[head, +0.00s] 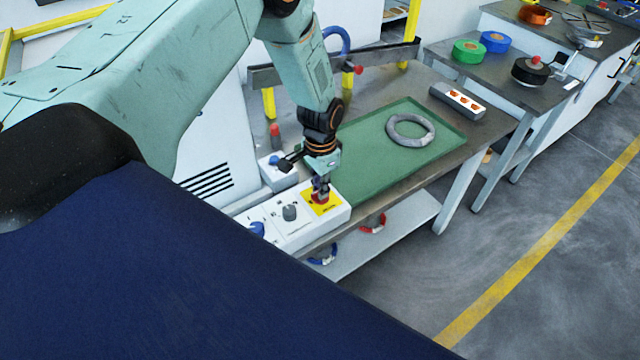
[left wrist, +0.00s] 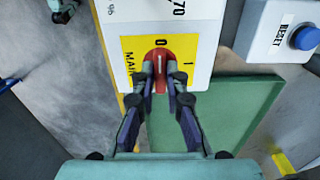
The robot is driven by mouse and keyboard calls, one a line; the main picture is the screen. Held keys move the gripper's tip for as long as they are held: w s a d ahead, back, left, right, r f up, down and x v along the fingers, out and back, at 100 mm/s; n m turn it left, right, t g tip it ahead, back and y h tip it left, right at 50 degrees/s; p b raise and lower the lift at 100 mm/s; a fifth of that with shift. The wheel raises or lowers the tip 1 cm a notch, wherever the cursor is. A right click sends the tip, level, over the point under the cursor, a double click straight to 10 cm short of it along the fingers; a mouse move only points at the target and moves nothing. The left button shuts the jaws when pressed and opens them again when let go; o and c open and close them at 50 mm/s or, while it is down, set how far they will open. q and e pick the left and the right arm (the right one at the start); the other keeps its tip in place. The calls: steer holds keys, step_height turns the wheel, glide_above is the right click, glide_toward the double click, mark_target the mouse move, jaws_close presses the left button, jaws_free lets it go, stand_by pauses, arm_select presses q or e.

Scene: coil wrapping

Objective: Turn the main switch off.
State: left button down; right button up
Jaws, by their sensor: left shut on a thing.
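The main switch is a red rotary knob (left wrist: 158,60) on a yellow plate (left wrist: 128,46) with 0, I and MAIN printed on it. The plate is on a white control box (head: 290,234) at the table's near left corner. My left gripper (left wrist: 160,74) is shut on the red knob, with one finger on each side. A white line on the knob runs along the picture's vertical, between the 0 and the I but nearer the 0 in direction. In the head view my left gripper (head: 321,188) reaches down onto the yellow plate and mostly hides the knob. My right gripper is not in view.
A grey knob (head: 289,212) and a blue button (head: 257,229) sit on the same box. A RESET box (left wrist: 284,35) stands close by. Tape rolls (head: 469,51) lie on the farther table.

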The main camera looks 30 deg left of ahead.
arm_select(q)
steer(key=shift+w+r, duration=0.15)
steer(key=shift+w, duration=0.15)
steer(key=c, duration=1.7)
jaws_free()
steer(key=o, duration=0.3)
steer(key=shift+s, duration=0.1)
steer(key=shift+s, duration=0.1)
step_height(320, 180, up, 12)
steer(key=shift+f, duration=0.1)
